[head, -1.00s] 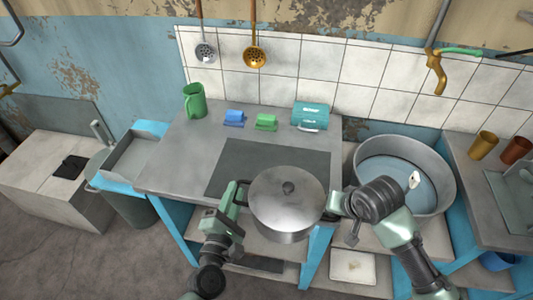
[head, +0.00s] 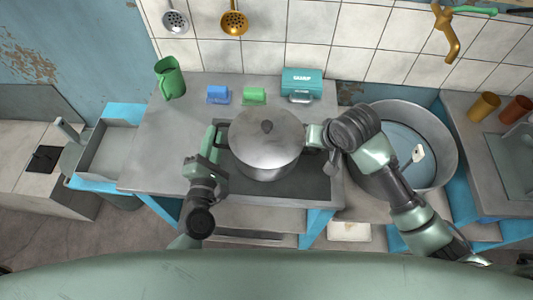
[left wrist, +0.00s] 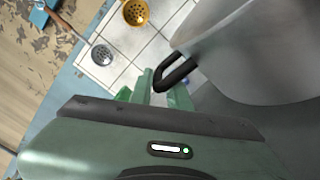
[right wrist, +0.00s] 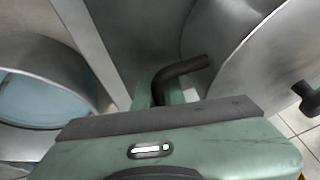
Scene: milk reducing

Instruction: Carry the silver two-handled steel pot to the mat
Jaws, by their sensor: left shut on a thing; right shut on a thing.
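The silver lidded steel pot (head: 267,150) is upright over the dark mat (head: 315,187) on the grey counter. Whether its base touches the mat cannot be told. My left gripper (head: 219,140) is shut on the pot's left handle, and the dark handle (left wrist: 176,72) shows between its fingers in the left wrist view. My right gripper (head: 315,137) is shut on the other handle, and that dark handle (right wrist: 182,72) shows in the right wrist view. The pot hides much of the mat.
A green mug (head: 170,80), blue block (head: 218,95), green block (head: 254,96) and teal box (head: 301,85) stand behind the pot on the counter. A large basin (head: 440,140) of water is to the right. Ladles hang on the tiled wall.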

